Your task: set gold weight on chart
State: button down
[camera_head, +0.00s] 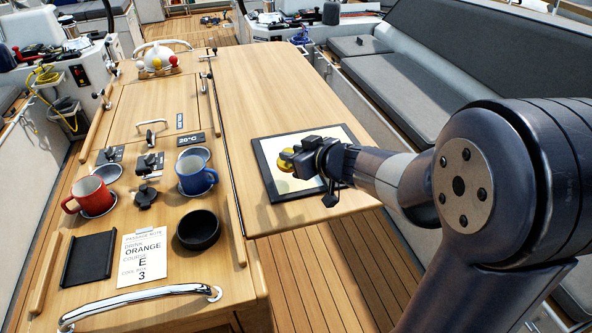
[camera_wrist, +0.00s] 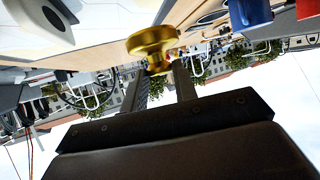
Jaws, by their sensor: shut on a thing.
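The gold weight (camera_head: 285,160) shows in the head view at the tip of my gripper (camera_head: 296,159). In the wrist view the weight (camera_wrist: 152,42) is a shiny round gold piece with a wide rim, between the ends of my two fingers (camera_wrist: 163,75). My gripper is shut on it. The chart (camera_head: 322,134) is a white sheet with a dark border on the right leaf of the wooden table. In the head view the weight and gripper overlap the chart; I cannot tell whether the weight touches it. My gripper hides part of the sheet.
A red mug (camera_head: 88,195), a blue mug (camera_head: 196,172) and a black bowl (camera_head: 198,229) stand on the table's left part. A printed card (camera_head: 142,257) and black tray (camera_head: 90,259) lie near the front. The table leaf (camera_head: 262,85) beyond the chart is clear.

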jog(key=shift+f+b, duration=1)
jog(key=shift+f, duration=1.25)
jog(key=shift+f, duration=0.1)
jog(key=c, duration=1.1)
grip_release()
jog(key=shift+f, duration=0.1)
jog(key=shift+d+r, duration=0.1)
jog(key=shift+r, duration=0.2)
jog(key=shift+p+v, duration=1.7)
jog(key=shift+v, duration=4.25)
jog(key=shift+f, duration=0.1)
